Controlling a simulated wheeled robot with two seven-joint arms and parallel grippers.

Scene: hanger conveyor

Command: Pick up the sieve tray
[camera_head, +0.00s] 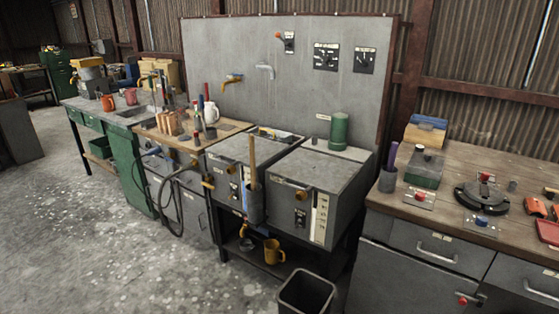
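I cannot pick out a sieve tray with certainty. A dark round dish-like piece (483,196) with a red knob lies on the right-hand wooden workbench (455,165), but I cannot tell what it is. A shallow dark recess or tray with small items (275,135) sits on top of the grey cabinets at the centre, too small to make out. Neither of my grippers shows in the head view.
Two grey box units (318,178) stand on a dark frame, with a green cylinder (339,131) on top. A black bin (305,293) stands on the floor before them. A hose (172,190) hangs from the left cabinets. The concrete floor (80,240) at left is clear.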

